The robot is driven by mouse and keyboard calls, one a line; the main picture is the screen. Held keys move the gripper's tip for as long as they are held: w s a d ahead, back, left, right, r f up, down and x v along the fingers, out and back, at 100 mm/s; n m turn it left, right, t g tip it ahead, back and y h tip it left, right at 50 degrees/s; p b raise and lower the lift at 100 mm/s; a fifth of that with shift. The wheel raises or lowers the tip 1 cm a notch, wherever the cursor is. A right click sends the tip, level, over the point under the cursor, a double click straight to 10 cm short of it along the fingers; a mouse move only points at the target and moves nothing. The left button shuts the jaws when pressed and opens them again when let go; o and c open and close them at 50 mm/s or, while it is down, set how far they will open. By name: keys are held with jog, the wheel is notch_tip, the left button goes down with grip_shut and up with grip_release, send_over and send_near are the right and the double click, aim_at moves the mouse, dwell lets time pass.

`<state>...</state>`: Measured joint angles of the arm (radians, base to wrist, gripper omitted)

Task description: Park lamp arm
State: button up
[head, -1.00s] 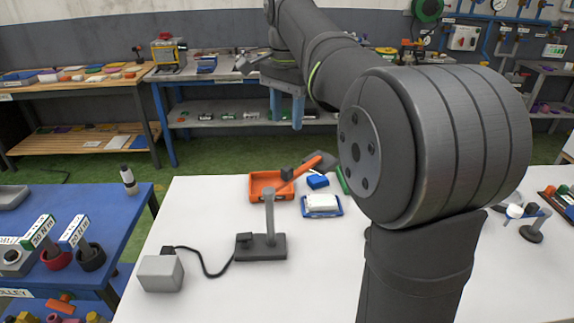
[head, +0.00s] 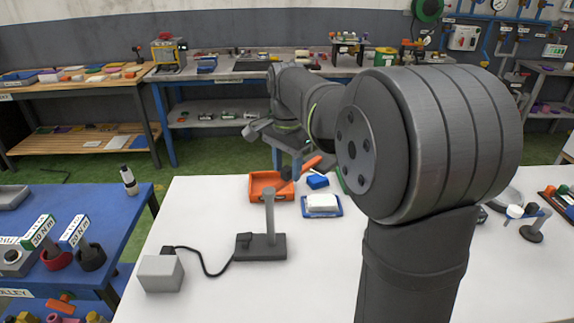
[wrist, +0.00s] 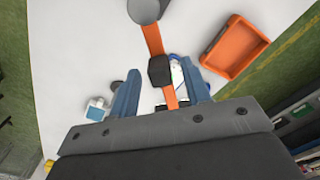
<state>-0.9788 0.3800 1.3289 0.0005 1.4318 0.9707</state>
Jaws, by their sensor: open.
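The lamp arm is an orange bar with a black block on it. In the head view the bar (head: 311,163) slopes up to the right behind the grey post (head: 269,213), which stands on a dark base (head: 260,247). In the wrist view the bar (wrist: 152,38) runs from a round grey piece at the top edge down through the black block (wrist: 160,71). My gripper (head: 287,164) is open, pointing down over the bar. Its blue fingers (wrist: 158,80) show on either side of the bar and block, with gaps visible. I cannot tell their exact height against it.
An orange tray (head: 255,190) lies behind the post. A blue tray with a white block (head: 322,201) and a blue block (head: 317,181) lie to its right. A grey box (head: 160,273) with a black cable sits front left. The white table's front middle (head: 290,290) is clear.

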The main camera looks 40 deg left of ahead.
jog(key=shift+c, duration=0.2)
grip_shut()
jog(key=shift+a, duration=0.1)
jog(key=s+a+n, duration=0.6)
jog(key=n, duration=1.2)
jog(key=shift+s+r, duration=0.15)
dwell(0.5)
jog(key=shift+o, duration=0.2)
grip_release()
